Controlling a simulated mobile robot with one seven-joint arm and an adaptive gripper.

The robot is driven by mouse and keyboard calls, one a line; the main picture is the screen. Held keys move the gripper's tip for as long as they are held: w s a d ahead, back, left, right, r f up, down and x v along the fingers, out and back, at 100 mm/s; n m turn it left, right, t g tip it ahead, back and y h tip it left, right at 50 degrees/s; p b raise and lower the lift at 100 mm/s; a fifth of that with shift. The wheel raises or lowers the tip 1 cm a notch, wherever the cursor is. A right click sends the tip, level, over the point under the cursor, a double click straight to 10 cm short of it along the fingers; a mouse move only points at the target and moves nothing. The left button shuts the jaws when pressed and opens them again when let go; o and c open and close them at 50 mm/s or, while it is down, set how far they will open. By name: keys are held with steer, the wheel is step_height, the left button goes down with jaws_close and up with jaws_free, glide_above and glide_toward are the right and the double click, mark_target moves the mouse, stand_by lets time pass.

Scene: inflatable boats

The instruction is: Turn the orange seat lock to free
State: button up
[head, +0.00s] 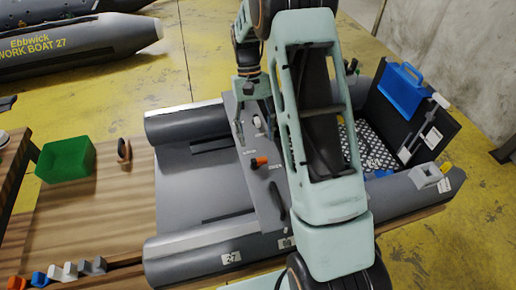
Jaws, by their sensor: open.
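The orange seat lock (260,162) is a small orange knob with a dark part beside it. It sits on the grey seat board (262,200) that lies across the inflatable boat (195,185). Small white labels are on the board near it, too small to read. My gripper (255,122) points down over the far part of the board, beyond the orange lock and apart from it. Its fingers are spread, with a small white knob (257,123) showing between or below them. I cannot tell whether they touch it. My arm hides the board's right side.
A green bin (67,160) and a brown-handled item (124,152) stand on the wooden table (110,205) at left. Several coloured pieces (70,270) line its front edge. A blue case (401,90) and a dark panel (432,125) are at right.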

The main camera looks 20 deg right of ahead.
steer(key=v, duration=0.4)
steer(key=shift+w+r, duration=0.15)
steer(key=shift+r, duration=0.25)
